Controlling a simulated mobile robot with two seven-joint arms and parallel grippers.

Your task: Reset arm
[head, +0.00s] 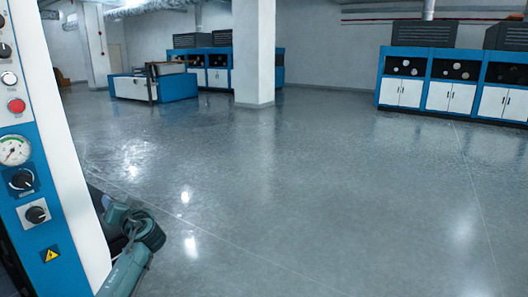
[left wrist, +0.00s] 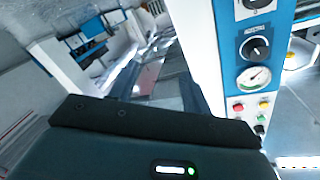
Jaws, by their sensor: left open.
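My left arm (head: 130,250), teal and grey, shows at the lower left of the head view, beside the blue and white machine panel. Its far end is partly hidden there by the panel's edge. In the left wrist view, the dark body of my left gripper (left wrist: 150,122) fills the bottom, with a small lit green indicator on the wrist. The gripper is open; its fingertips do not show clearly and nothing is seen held. The control panel (left wrist: 246,60) stands just beyond it, to the right. My right gripper is in neither view.
The control panel (head: 38,185) with a gauge, knobs and a red button stands close at the left. A white pillar (head: 254,50), a blue machine (head: 165,85) and blue-white cabinets (head: 450,85) stand farther back. The grey floor (head: 300,200) in the middle is clear.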

